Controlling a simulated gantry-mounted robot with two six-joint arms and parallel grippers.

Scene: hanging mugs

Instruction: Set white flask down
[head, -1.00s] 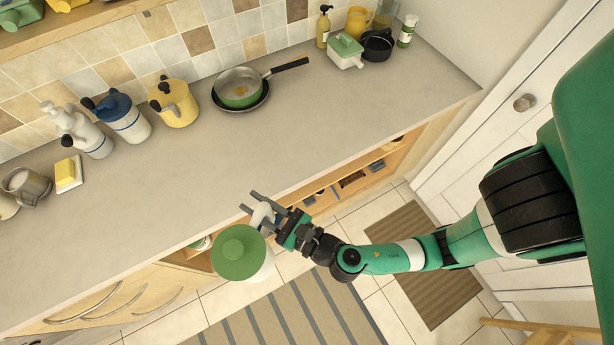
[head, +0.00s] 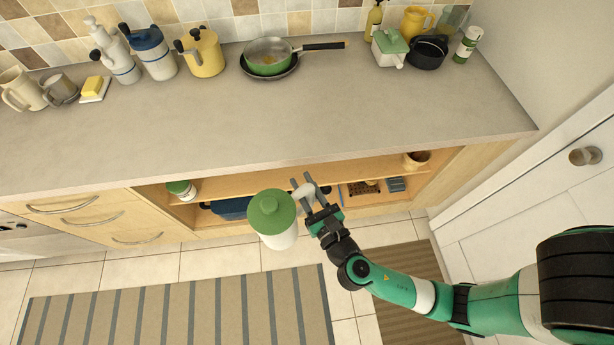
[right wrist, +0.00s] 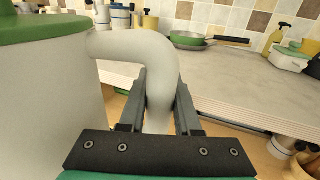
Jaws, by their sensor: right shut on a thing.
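The white flask (head: 277,238) has a green lid and a curved white handle. My right gripper (head: 307,190) is shut on its handle and holds the flask upright in the air, in front of the counter's open shelf. In the right wrist view the handle (right wrist: 150,50) passes between the two fingers (right wrist: 160,95), and the flask's body (right wrist: 50,100) fills the left side. The flask's underside is clear of any surface in the head view. My left gripper is not in view.
The grey counter (head: 300,125) has a wide bare stretch. At its back stand a yellow pot (head: 203,55), a pan (head: 268,58), mugs and bottles. Below it is an open wooden shelf (head: 240,187) with several items. A striped rug (head: 180,310) lies on the floor.

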